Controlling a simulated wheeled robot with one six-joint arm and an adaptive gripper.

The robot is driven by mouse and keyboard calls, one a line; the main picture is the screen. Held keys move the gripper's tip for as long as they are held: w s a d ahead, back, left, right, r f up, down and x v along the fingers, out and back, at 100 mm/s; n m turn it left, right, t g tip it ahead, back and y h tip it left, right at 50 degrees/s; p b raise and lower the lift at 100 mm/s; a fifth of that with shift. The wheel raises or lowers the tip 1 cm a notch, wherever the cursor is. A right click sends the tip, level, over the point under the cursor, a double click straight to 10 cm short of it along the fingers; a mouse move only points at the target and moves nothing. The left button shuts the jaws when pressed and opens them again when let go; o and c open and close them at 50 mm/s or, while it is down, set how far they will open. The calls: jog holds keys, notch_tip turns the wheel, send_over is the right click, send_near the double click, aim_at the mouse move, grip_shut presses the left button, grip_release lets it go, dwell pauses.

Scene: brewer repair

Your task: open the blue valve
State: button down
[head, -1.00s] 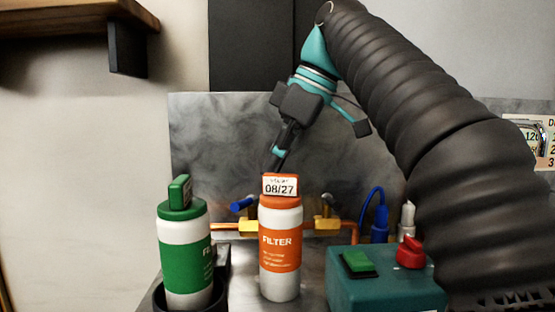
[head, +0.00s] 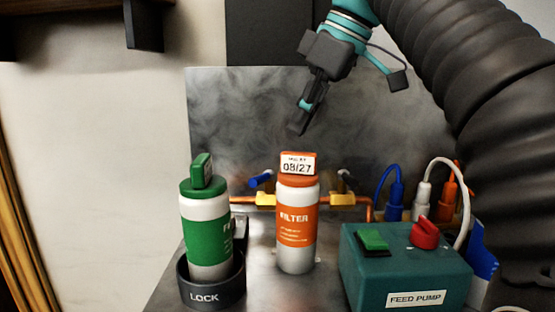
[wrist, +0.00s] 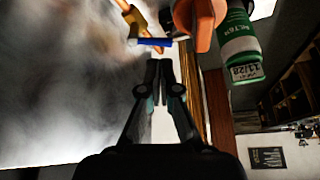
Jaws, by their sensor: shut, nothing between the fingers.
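The blue valve has a blue lever handle (head: 261,179) on a brass body (head: 238,199) in the copper pipe along the metal back panel. It sits left of the orange filter. In the wrist view the blue handle (wrist: 150,42) lies just beyond my fingertips and sticks out at an angle to the pipe. My gripper (head: 298,130) is shut and empty, pointing down above the orange filter, higher than the handle and a little to its right. It also shows in the wrist view (wrist: 160,64), apart from the handle.
An orange-capped filter (head: 297,225) stands in front of the pipe. A green filter (head: 207,235) stands in a dark LOCK holder (head: 212,292) at left. A second valve with a dark handle (head: 347,178) is to the right. The teal feed pump box (head: 405,270) and cables (head: 395,200) are at right.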

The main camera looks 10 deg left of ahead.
aim_at(262, 178)
jog(key=shift+f, duration=0.1)
jog(key=b+x, duration=0.4)
jog(key=x, duration=0.6)
dwell(0.5)
